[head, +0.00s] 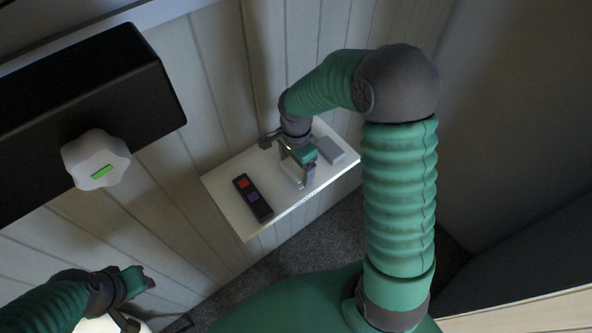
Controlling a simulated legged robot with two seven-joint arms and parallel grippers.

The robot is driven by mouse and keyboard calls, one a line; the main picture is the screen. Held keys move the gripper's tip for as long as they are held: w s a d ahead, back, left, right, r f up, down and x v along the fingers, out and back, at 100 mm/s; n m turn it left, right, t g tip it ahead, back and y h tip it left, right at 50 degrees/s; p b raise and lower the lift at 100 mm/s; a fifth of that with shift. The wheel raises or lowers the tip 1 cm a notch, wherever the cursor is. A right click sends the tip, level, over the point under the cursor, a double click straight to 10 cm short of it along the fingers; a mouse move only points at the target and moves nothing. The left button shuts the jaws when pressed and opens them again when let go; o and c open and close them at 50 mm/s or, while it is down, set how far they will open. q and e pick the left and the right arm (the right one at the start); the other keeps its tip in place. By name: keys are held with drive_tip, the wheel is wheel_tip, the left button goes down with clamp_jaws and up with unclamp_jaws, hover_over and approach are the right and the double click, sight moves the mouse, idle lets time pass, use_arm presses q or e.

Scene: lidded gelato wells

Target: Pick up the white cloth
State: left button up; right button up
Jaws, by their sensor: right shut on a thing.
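My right gripper (297,168) reaches down over a small white shelf (226,193). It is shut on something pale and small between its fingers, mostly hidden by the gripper. This may be the white cloth, but I cannot make out its shape. I see no other clear white cloth. My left gripper (139,301) is low at the left edge, away from the shelf, and partly cut off from clear view; I cannot tell its finger opening.
A dark remote-like bar (252,198) with red and purple squares lies on the shelf, left of my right gripper. A grey block (330,150) sits to its right. A black box (85,85) with a white knob (96,160) juts out at upper left. Panelled wall stands behind.

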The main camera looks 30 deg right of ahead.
sight(298, 171)
drive_tip(key=shift+c, duration=1.1)
drive_tip(key=shift+s+d, duration=0.15)
drive_tip(key=shift+d, duration=0.05)
drive_tip(key=shift+c, duration=0.2)
drive_tip(key=shift+d, duration=0.1)
drive_tip(key=shift+r, duration=0.1)
drive_tip(key=shift+r+b, duration=0.5)
drive_tip(key=shift+r, duration=0.15)
drive_tip(key=shift+s+a+r+b, duration=0.15)
drive_tip(key=shift+r+b, duration=0.2)
drive_tip(key=shift+r, duration=0.1)
drive_tip(key=shift+s+a+r+b, duration=0.15)
drive_tip(key=shift+r+b, duration=0.15)
drive_tip(key=shift+r, duration=0.15)
drive_tip(key=s+a+r+b, duration=0.1)
drive_tip(key=s+a+b, duration=0.3)
drive_tip(key=s, duration=0.9)
drive_tip(key=shift+s+a+r, duration=0.35)
drive_tip(key=shift+s+a, duration=0.05)
drive_tip(key=shift+a, duration=0.85)
